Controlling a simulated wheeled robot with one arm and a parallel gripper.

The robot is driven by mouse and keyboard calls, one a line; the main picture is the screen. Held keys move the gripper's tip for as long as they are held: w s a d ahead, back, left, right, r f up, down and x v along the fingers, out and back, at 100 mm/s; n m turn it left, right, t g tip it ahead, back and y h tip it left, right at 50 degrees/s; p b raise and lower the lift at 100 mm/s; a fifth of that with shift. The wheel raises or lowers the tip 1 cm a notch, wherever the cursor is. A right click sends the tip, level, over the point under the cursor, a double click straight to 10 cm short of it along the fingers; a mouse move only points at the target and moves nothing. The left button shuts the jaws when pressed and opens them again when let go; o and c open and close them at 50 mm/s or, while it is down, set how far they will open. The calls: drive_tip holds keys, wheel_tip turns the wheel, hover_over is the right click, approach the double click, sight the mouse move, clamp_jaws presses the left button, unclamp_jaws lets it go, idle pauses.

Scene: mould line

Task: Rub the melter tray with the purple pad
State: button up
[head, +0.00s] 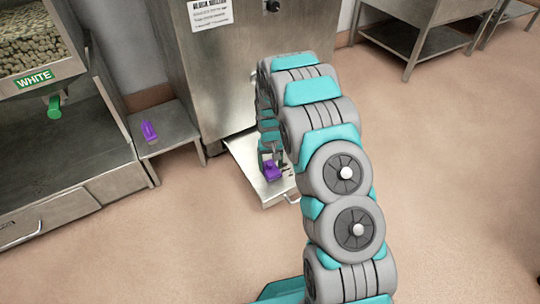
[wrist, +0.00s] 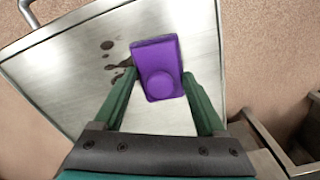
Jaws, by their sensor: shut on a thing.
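The melter tray (head: 243,153) is a shallow metal tray with a handle, pulled out low at the front of the block melter. In the wrist view its bare metal surface (wrist: 70,85) carries dark splotches (wrist: 108,45) just left of the purple pad (wrist: 157,52). My gripper (wrist: 160,74) has its green fingers shut on the pad, one on each side. In the head view the pad (head: 271,172) is over the tray's middle, below my gripper (head: 268,157). I cannot tell whether the pad touches the tray. My arm hides part of the tray.
The block melter (head: 215,75) stands behind the tray. A low metal side shelf (head: 165,136) at its left holds another purple object (head: 149,131). A white-pellet bin (head: 38,55) stands far left, a metal table (head: 425,38) back right.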

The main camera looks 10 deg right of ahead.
drive_tip(key=shift+d+r+p, duration=0.1)
drive_tip(key=shift+r+p, duration=0.65)
drive_tip(key=shift+r, duration=3.1)
